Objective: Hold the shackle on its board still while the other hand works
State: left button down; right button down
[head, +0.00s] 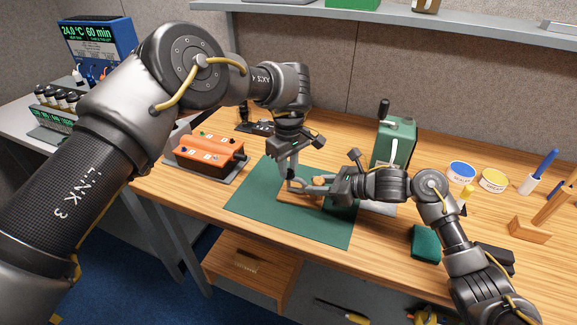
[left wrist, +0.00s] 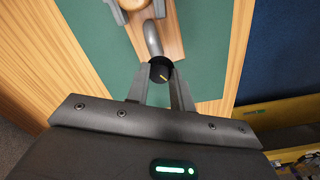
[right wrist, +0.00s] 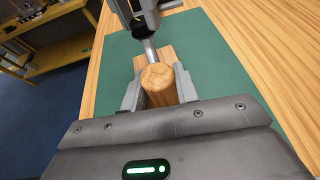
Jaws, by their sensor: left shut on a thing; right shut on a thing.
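The wooden board (head: 300,197) lies on a green mat (head: 255,205) on the bench. A grey metal piece, seemingly the shackle (left wrist: 153,38), lies along the board in the left wrist view, with a black knob (left wrist: 160,68) carrying a yellow mark at its near end. My left gripper (head: 291,183) comes from above and is shut on the black knob. My right gripper (head: 318,186) comes from the right and is shut on a round wooden piece (right wrist: 157,80) at the board's other end. The fingers hide part of the shackle.
An orange-topped box (head: 208,148) stands left of the mat. A green machine with a black handle (head: 394,142) stands behind it. A dark green block (head: 425,242) lies near the front edge.

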pick_arm(q)
jog(key=m, duration=0.6)
dwell(0.3)
jog(key=c, duration=1.4)
grip_release()
jog(key=shift+r, duration=0.1)
jog(key=shift+r, duration=1.4)
jog(key=shift+o, duration=0.2)
